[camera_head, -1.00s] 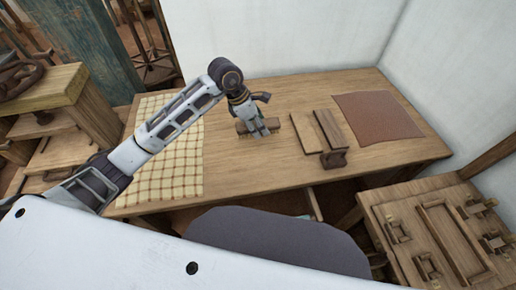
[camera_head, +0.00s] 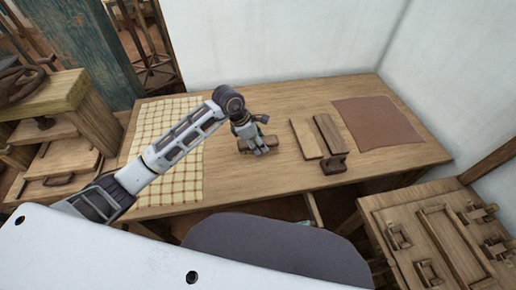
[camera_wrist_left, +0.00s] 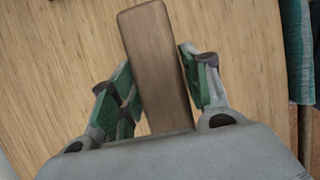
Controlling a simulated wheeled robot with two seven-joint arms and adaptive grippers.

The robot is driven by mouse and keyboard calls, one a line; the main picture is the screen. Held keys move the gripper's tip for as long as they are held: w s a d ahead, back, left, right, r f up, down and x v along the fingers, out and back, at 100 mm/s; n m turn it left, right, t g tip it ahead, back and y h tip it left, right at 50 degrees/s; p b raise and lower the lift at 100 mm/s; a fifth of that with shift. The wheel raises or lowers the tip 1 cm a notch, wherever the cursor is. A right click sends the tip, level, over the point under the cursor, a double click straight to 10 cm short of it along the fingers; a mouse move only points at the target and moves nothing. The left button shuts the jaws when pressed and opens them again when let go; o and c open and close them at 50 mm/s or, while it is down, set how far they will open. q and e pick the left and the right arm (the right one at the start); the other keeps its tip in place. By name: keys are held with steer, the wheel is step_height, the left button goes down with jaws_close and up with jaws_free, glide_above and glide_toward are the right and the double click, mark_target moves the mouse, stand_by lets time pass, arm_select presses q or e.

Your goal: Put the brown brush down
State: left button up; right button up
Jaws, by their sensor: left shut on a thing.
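The brown brush (camera_wrist_left: 157,65) is a long plain block between the green-padded fingers of my left gripper (camera_wrist_left: 160,88) in the left wrist view. My left gripper (camera_head: 262,150) is shut on it, low over the middle of the wooden table (camera_head: 225,185). In the head view only small brown parts of the brush (camera_head: 243,146) show beside the fingers. I cannot tell whether its underside touches the tabletop. My right gripper is not in view.
A checked cloth (camera_head: 165,125) lies left of the gripper. To the right are a light board (camera_head: 306,138), a darker wooden tool with a handle (camera_head: 328,133) and a brown sheet (camera_head: 378,124). Bare tabletop surrounds the gripper. A wooden cabinet (camera_head: 440,235) stands front right.

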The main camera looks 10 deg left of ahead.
arm_select(q)
steer(key=shift+f, duration=1.85)
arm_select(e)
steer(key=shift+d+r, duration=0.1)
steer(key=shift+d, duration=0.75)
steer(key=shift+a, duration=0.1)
